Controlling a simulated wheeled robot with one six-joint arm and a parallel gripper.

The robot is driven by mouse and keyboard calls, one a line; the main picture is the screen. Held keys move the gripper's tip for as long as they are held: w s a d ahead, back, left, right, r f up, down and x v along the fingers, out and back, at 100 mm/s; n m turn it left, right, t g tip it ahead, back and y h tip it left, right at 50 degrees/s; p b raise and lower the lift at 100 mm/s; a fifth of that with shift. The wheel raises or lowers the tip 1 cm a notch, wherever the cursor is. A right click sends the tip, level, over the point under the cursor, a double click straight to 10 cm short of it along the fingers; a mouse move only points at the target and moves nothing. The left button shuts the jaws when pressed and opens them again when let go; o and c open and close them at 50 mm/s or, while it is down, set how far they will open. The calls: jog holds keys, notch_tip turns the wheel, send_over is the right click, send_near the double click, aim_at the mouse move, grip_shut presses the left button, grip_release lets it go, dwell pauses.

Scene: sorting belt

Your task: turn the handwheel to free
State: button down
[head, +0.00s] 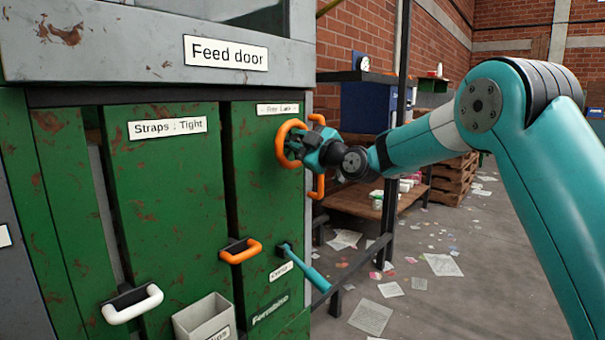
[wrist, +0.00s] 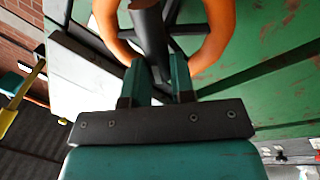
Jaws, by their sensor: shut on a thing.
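The orange handwheel (head: 283,134) is mounted on the upper part of the green panel, under a small label that is partly hidden and too small to read. My gripper (head: 301,147) is at the right side of the wheel. In the wrist view my gripper (wrist: 157,84) has its teal fingers shut on a dark part inside the orange rim of the handwheel (wrist: 214,40). This looks like the wheel's dark handle or spoke. My gripper hides part of the wheel in the head view.
An orange handle (head: 241,251), a teal lever (head: 303,268) and a white handle (head: 132,304) stick out lower on the machine. A grey bin (head: 203,319) hangs below. A wooden bench (head: 370,202) stands behind; papers lie on the floor.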

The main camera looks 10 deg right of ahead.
jog(key=n+b, duration=0.3)
jog(key=b, duration=0.1)
jog(key=f+n+y+b, duration=0.1)
jog(key=n+b, duration=0.2)
jog(key=b, duration=0.1)
jog(key=n+g+y+b, duration=0.1)
jog(key=n+b, duration=0.2)
jog(key=b, duration=0.2)
jog(key=shift+s+a+f, duration=0.1)
jog(key=shift+a+f, duration=0.05)
jog(key=shift+f, duration=0.25)
jog(key=shift+n, duration=0.5)
jog(key=c, duration=1.2)
grip_release()
jog(key=shift+c, duration=0.2)
jog(key=shift+r, duration=0.1)
jog(key=v, duration=1.7)
jog(key=shift+d, duration=0.2)
